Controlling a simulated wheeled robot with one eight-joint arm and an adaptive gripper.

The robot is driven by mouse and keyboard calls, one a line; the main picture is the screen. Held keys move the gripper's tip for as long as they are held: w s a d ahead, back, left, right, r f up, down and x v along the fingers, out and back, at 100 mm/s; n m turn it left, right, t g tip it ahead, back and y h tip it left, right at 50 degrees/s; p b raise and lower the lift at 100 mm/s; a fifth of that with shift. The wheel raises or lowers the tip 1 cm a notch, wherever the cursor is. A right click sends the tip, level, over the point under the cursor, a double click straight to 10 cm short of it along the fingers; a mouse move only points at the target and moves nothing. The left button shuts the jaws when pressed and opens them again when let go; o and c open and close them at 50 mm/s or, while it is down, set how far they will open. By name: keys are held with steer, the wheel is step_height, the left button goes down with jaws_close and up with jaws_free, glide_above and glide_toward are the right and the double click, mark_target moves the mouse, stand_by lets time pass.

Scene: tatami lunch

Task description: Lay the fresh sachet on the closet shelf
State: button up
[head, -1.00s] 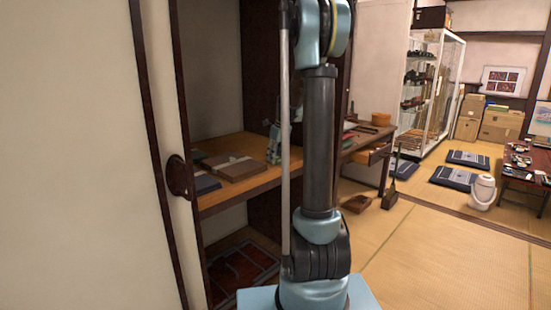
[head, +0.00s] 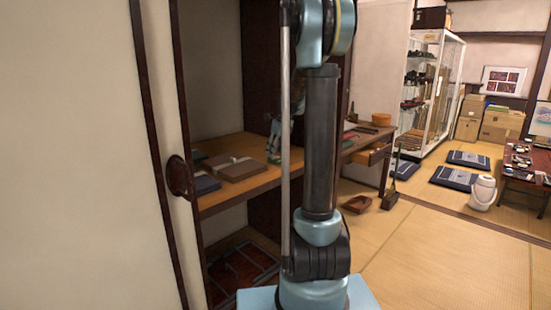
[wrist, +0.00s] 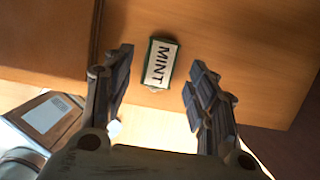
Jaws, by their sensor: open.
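A small sachet (wrist: 160,64) with a white MINT label and green edges lies on the wooden closet shelf (wrist: 225,35) in the wrist view. My gripper (wrist: 161,70) is open, with one finger on each side of the sachet in the picture and a visible gap to both. How high the fingers are above it I cannot tell. In the head view the shelf (head: 240,190) is inside the open closet. My gripper end (head: 274,138) is over its right part, partly hidden by my arm; the sachet cannot be made out there.
Flat brown and dark packages (head: 227,168) lie on the shelf's left part. The closet's sliding door (head: 80,150) stands at the left. A desk (head: 365,145) with small items stands right of the closet. Tatami floor (head: 435,240) is open at the right.

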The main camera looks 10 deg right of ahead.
steer(key=v, duration=0.8)
steer(key=s+a+n, duration=0.2)
steer(key=s+n, duration=0.5)
steer(key=s, duration=0.6)
steer(key=s+f+n, duration=0.6)
steer(key=s+n, duration=0.1)
steer(key=s, duration=0.2)
steer(key=s+f+n+h, duration=0.1)
steer(key=s+f+n, duration=0.5)
steer(key=s, duration=0.3)
steer(key=s+f+n, duration=0.6)
steer(key=s+n, duration=0.3)
steer(key=s, duration=0.1)
steer(key=shift+h, duration=0.4)
steer(key=shift+w+f, duration=0.25)
steer(key=shift+w, duration=0.15)
